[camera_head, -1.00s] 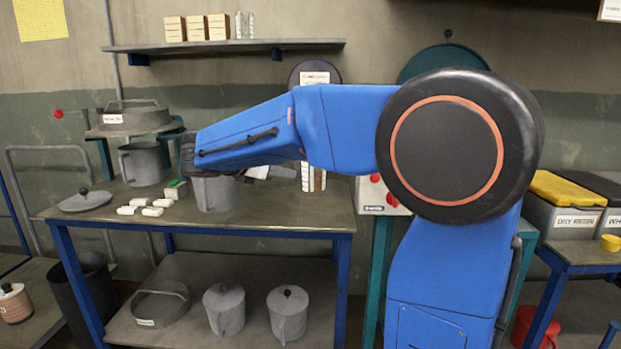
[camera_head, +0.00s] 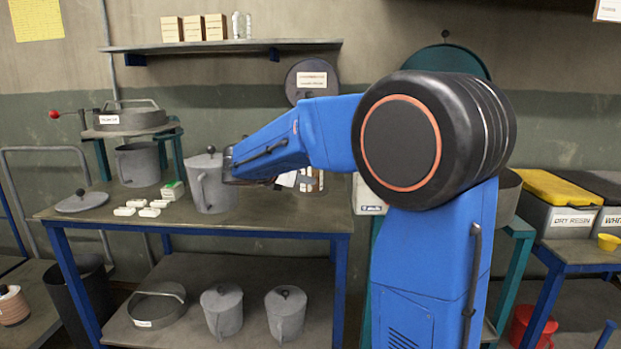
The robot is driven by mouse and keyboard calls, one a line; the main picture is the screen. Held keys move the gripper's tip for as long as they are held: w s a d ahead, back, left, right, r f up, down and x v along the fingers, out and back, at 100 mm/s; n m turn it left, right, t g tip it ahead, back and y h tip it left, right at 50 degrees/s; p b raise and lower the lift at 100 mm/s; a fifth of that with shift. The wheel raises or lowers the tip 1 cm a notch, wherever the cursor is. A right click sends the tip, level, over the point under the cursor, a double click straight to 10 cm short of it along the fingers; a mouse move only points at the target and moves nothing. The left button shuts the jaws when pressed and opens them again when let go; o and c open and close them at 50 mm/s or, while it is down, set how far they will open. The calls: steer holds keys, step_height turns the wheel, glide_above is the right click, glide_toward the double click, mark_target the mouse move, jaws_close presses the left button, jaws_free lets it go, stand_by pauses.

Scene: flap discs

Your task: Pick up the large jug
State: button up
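A grey lidded jug (camera_head: 209,185) with a black knob and a side handle stands upright on the workbench. A wide grey jug without a lid (camera_head: 139,165) stands behind it to the left. I cannot tell for sure which of them is the large jug. The end of my blue arm (camera_head: 231,165) is beside the lidded jug on its right and overlaps its edge in the picture. My gripper's fingers are hidden or unclear behind my arm, so their opening cannot be made out. No jug looks lifted.
Two smaller lidded jugs (camera_head: 222,311) (camera_head: 286,313) and a sieve (camera_head: 158,304) are on the lower shelf. A labelled pan (camera_head: 130,119) sits on a stand behind.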

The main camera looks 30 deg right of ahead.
steer(key=shift+w+d+f, duration=0.25)
steer(key=shift+d+f, duration=0.05)
steer(key=shift+d, duration=0.3)
jaws_close()
steer(key=shift+r, duration=0.1)
step_height(320, 180, up, 10)
steer(key=c, duration=0.6)
jaws_free()
steer(key=shift+c, duration=0.2)
jaws_close()
